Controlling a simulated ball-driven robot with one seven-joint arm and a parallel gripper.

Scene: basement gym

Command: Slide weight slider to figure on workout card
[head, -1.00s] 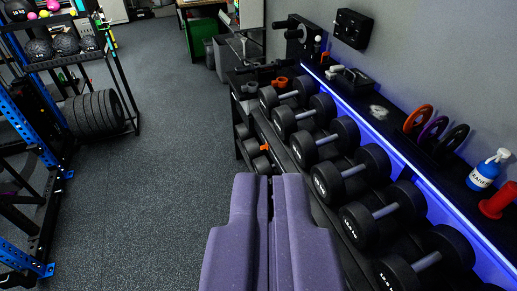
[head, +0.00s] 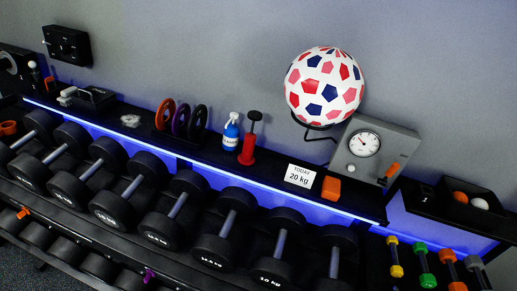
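The workout card (head: 299,177) is a small white sign on the shelf below the ball. It reads "TODAY 20 kg". To its right stands a grey box (head: 398,137) with a round white dial (head: 364,143) whose needle position is too small to read. An orange handle (head: 393,170) sits on the lower right of the box, at a dark slot or bar; it may be the weight slider, but its markings cannot be made out. My gripper is not in view.
An orange block (head: 331,188) lies beside the card. A patterned ball (head: 325,87) rests on a wall bracket above. A red pump (head: 248,146) and blue spray bottle (head: 231,132) stand left. Dumbbells (head: 222,231) fill the rack in front. A black tray (head: 467,200) holds balls at right.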

